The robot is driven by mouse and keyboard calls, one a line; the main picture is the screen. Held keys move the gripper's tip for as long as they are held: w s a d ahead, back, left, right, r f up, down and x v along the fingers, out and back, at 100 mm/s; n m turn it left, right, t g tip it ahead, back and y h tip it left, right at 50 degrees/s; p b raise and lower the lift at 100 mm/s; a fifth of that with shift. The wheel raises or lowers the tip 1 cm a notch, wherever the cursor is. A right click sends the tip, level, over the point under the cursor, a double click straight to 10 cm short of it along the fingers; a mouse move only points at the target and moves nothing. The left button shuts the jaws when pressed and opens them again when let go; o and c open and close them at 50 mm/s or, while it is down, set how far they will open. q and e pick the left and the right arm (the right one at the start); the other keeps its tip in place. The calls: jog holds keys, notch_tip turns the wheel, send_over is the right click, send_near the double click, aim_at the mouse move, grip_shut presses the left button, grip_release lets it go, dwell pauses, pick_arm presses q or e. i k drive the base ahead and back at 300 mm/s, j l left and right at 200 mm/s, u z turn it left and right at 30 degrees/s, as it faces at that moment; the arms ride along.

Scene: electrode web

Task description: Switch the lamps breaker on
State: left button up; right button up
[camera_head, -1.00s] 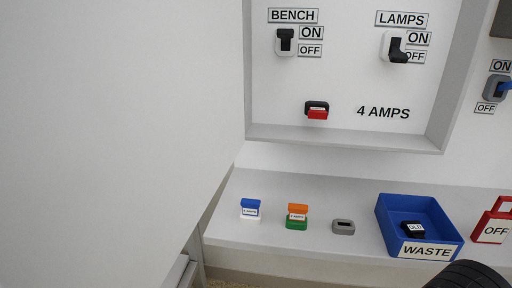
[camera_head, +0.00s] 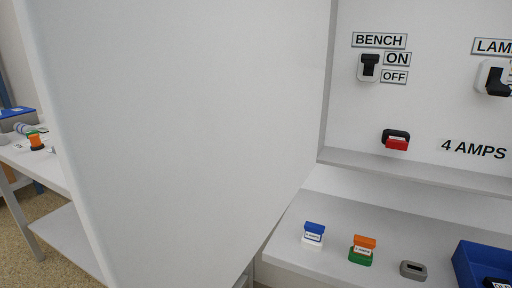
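The lamps breaker (camera_head: 495,79) is at the right edge, a black lever in a white housing under a partly cut-off LAMPS label (camera_head: 492,47). Its lever looks low, toward the OFF side; the ON and OFF labels beside it are cut off. The bench breaker (camera_head: 369,67) is left of it with its black lever up, beside the ON label (camera_head: 398,59). A red fuse (camera_head: 397,144) sits in a black holder below, left of the 4 AMPS lettering. Neither of my grippers is in view.
A large white door panel (camera_head: 190,140) stands open and fills the left and middle. On the shelf (camera_head: 330,268) stand a blue-and-white fuse (camera_head: 314,235), an orange-and-green fuse (camera_head: 362,250), a grey holder (camera_head: 413,270) and a blue bin (camera_head: 466,266). A side table (camera_head: 45,168) is at far left.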

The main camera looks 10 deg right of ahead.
aim_at(495, 87)
jog(key=z, duration=1.45)
